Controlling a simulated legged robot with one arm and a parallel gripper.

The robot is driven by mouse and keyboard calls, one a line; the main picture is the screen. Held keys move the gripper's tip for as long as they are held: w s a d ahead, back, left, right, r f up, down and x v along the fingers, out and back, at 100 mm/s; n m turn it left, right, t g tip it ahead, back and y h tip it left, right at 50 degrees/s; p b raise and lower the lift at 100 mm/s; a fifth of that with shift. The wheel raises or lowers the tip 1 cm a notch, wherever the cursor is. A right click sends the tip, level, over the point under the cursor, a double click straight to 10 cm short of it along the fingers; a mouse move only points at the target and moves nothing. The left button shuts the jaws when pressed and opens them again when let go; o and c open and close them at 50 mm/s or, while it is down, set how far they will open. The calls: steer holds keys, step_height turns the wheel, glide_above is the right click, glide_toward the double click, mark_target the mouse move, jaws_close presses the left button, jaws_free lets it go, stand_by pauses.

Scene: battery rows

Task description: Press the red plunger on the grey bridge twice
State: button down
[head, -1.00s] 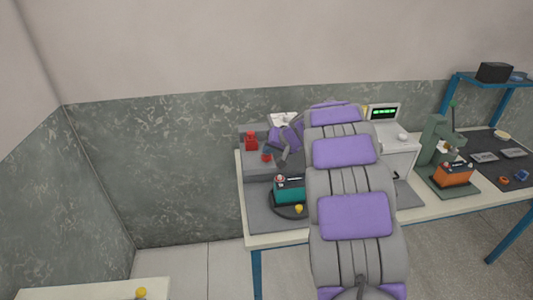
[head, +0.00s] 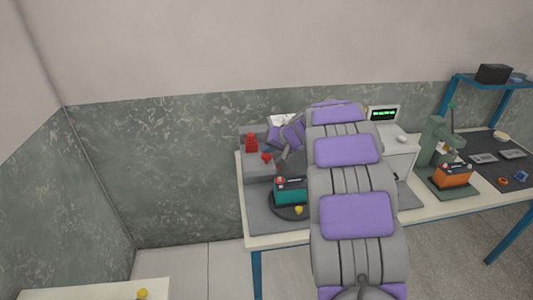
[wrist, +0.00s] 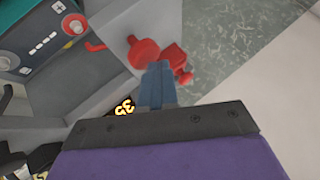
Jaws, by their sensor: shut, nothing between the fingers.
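The grey bridge (head: 262,172) stands behind the teal battery on the left of the bench. A red two-tier part (head: 252,143) sits on top of it, and a smaller red knob (head: 266,157) is at its front. I cannot tell for sure which is the plunger. In the wrist view, a rounded red part (wrist: 142,50) lies on the bridge's grey face (wrist: 120,22), with more red (wrist: 181,62) beside it. My gripper (wrist: 158,68) is shut and empty, its tips close beside the red parts; contact is unclear. In the head view my arm partly hides it.
The teal battery (head: 290,191) sits on a dark round plate in front of the bridge. A thin red lever (wrist: 95,46) shows in the wrist view. A white machine with a green display (head: 383,114) and a green press with an orange battery (head: 452,175) stand to the right.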

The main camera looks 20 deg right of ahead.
mark_target(269, 156)
steer(key=shift+r+p, duration=0.3)
steer(key=shift+r, duration=0.35)
steer(key=shift+r+p, duration=1.65)
steer(key=shift+r, duration=0.9)
steer(key=shift+f, duration=0.1)
steer(key=s+a+n+g, duration=0.2)
steer(key=s+a+g, duration=0.4)
steer(key=s+a, duration=1.35)
steer(key=s+f+n+g+h, duration=0.1)
steer(key=s+f+g, duration=0.1)
steer(key=s, duration=1.2)
steer(key=s+f+n+g+h, duration=0.2)
steer(key=s, duration=1.3)
steer(key=shift+s, duration=0.3)
